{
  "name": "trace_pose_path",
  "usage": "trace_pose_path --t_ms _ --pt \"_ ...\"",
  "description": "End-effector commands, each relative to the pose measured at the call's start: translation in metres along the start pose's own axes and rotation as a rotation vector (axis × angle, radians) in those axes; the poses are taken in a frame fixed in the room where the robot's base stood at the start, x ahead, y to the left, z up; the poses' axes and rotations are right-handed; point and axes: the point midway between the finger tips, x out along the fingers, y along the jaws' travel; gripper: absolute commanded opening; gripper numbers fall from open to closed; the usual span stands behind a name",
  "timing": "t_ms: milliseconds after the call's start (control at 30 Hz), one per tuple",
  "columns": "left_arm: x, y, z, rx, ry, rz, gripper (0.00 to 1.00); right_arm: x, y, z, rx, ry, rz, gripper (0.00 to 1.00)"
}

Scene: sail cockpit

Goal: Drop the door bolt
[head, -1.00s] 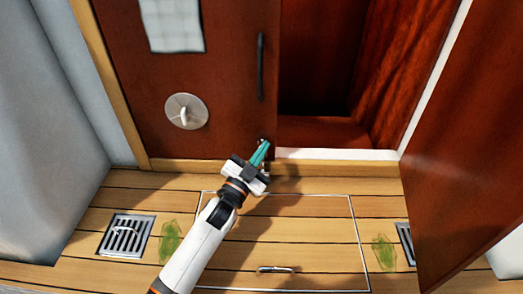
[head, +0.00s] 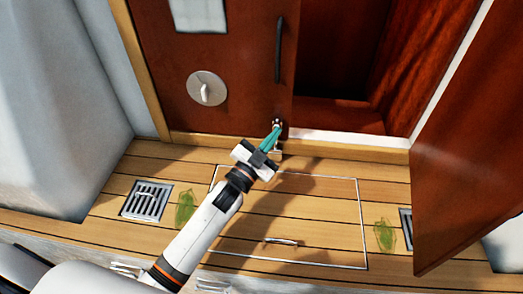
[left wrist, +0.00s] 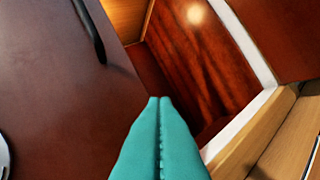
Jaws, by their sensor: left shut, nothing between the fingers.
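The door bolt (head: 277,124) is a small metal fitting low on the right edge of the closed reddish-brown door leaf (head: 235,60), just above the sill. My left gripper (head: 272,138) has its teal fingers shut with nothing between them. Its tips are just below and beside the bolt, and I cannot tell whether they touch it. The closed fingers also show in the left wrist view (left wrist: 158,135), where the bolt is not visible. My right gripper is not in view.
A dark vertical handle (head: 279,48) and a round plate with a knob (head: 207,88) are on the door leaf. The other leaf (head: 470,150) stands open at right. The wooden floor has a metal grate (head: 147,199), a hatch pull (head: 281,241) and green weed patches (head: 186,208).

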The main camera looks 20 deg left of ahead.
Motion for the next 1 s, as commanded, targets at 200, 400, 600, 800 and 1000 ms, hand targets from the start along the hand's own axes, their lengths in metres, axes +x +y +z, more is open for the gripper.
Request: trace_pose_path --t_ms 200,400,600,800,1000 --pt "-0.040 0.000 0.000 -0.002 0.001 0.000 0.00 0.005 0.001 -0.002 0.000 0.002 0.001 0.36" --pt "-0.053 0.001 0.001 0.000 -0.002 0.001 0.00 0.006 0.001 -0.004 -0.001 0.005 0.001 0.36" --pt "-0.054 0.001 0.001 0.000 -0.002 0.001 0.00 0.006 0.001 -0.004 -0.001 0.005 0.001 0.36" --pt "-0.054 0.000 0.001 0.000 -0.002 0.001 0.00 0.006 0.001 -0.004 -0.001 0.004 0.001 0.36" --pt "-0.054 0.000 0.001 -0.001 -0.002 0.001 0.00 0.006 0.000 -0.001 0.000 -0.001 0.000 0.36"
